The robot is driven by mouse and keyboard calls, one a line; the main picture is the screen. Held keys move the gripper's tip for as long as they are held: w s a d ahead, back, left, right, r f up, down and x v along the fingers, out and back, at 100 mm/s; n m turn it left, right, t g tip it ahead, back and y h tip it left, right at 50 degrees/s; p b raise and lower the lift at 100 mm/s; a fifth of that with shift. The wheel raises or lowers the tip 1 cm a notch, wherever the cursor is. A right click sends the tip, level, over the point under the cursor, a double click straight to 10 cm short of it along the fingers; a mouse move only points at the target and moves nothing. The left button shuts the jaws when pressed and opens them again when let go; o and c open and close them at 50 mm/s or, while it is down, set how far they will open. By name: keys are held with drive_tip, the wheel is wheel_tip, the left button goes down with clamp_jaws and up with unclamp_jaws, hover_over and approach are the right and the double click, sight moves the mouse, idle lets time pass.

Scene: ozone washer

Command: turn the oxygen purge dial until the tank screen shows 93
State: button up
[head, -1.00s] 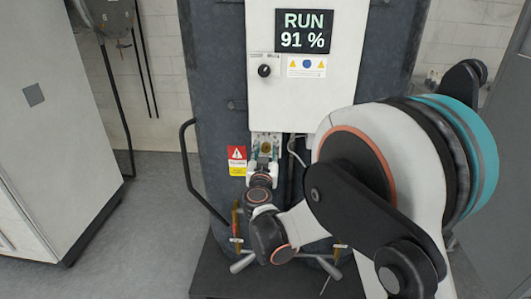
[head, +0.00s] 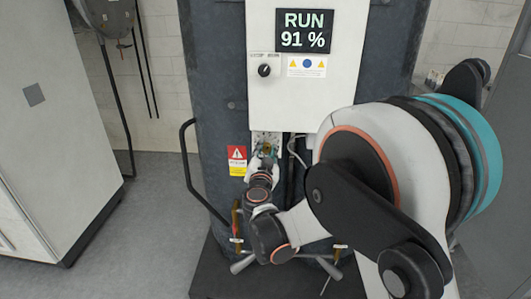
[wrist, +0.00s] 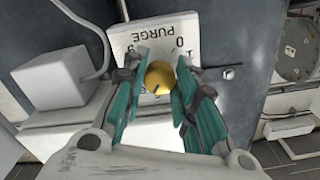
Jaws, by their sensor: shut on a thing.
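The oxygen purge dial is a round brass knob (wrist: 159,77) with a dark pointer line, on a white plate marked PURGE (wrist: 166,36) in the wrist view. My gripper (wrist: 162,62) has its teal-padded fingers on either side of the knob and is shut on it. In the head view my gripper (head: 263,161) is at the plate below the white control box, and it hides most of the dial. The tank screen (head: 304,31) reads RUN 91 %.
A black knob (head: 264,70) and a warning label (head: 307,66) are on the control box (head: 290,100). A red and yellow label (head: 237,160) is left of the dial. A bent black handrail (head: 188,165) stands at the tank's left. A grey box (wrist: 52,78) is beside the plate.

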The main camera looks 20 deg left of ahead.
drive_tip(key=shift+m, duration=0.8)
drive_tip(key=o, duration=1)
drive_tip(key=shift+o, duration=0.2)
drive_tip(key=v, duration=1.2)
drive_tip(key=shift+d+r, duration=0.1)
